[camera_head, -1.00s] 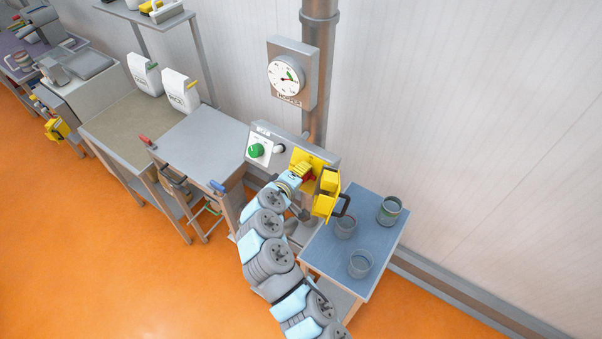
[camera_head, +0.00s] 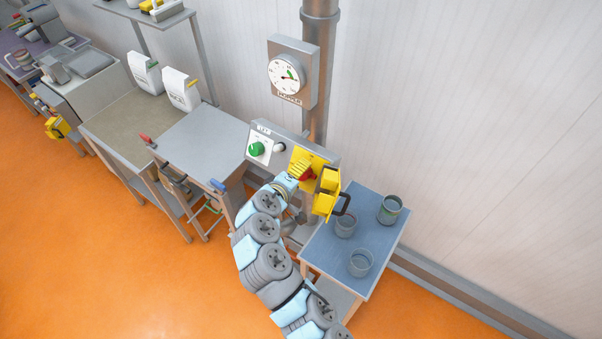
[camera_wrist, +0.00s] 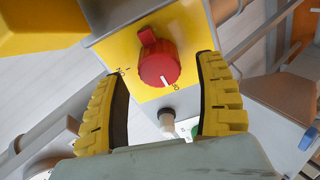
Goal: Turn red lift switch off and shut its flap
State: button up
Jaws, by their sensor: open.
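The red switch (camera_wrist: 159,65) is a round knob with a raised grip on a yellow plate (camera_wrist: 186,20). Its white mark points toward the lower-right label in the wrist view; I cannot read the labels surely. It also shows in the head view (camera_head: 308,175), partly behind my gripper. The yellow flap (camera_head: 326,195) stands open to the right of the plate, with a dark handle; its edge fills the upper left of the wrist view (camera_wrist: 40,25). My gripper (camera_wrist: 156,82) is open, its yellow fingers on either side of the knob, apparently not touching it.
A green knob (camera_head: 257,149) and a pale button (camera_head: 279,147) sit left on the same grey box. A dial gauge (camera_head: 287,76) hangs above. A blue table (camera_head: 375,225) with metal cups stands below right. A grey table (camera_head: 200,145) is left.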

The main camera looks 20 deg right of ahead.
jog(key=v, duration=0.9)
jog(key=shift+s+a+r, duration=0.15)
jog(key=shift+s+a, duration=0.1)
dwell(0.3)
